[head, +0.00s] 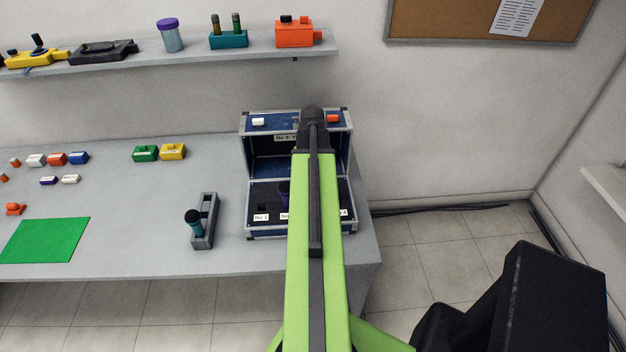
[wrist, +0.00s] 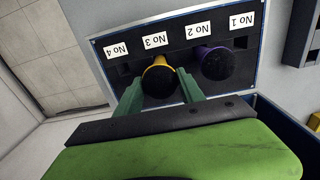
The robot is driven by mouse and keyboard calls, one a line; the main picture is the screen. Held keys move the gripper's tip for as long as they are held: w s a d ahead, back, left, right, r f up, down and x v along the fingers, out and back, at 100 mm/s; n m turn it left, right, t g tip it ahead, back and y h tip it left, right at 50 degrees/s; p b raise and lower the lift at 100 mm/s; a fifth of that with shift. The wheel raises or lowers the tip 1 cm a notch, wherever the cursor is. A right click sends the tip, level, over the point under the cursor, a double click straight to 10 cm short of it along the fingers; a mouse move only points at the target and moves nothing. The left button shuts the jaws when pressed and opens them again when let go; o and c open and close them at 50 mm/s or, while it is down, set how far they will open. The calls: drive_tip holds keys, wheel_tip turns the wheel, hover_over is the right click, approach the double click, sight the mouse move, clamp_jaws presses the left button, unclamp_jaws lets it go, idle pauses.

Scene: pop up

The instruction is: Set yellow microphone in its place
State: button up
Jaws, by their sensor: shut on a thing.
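The yellow microphone (wrist: 157,63) has a dark head and is held between the two green fingers of my gripper (wrist: 160,79) in the wrist view. It is at the No 3 label (wrist: 155,40) of the dark insert in the blue case (wrist: 268,40). I cannot tell whether it is fully seated. A purple microphone (wrist: 214,62) stands beside it by the No 2 label; it shows partly in the head view (head: 283,192). In the head view my green arm hides my gripper and the yellow microphone. The open case (head: 246,205) stands at the table's right end.
A teal microphone (head: 193,221) sits in a grey holder (head: 207,232) left of the case. Small coloured blocks and a green mat (head: 45,240) lie farther left on the table (head: 125,205). A shelf (head: 150,56) with several items hangs above.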

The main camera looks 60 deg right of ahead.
drive_tip(key=shift+f+b, duration=0.85)
drive_tip(key=shift+f, duration=0.1)
drive_tip(key=o, duration=1.4)
drive_tip(key=shift+o, duration=0.2)
drive_tip(key=shift+r, duration=0.15)
wheel_tip(320, 180, up, 17)
drive_tip(key=p, duration=1.7)
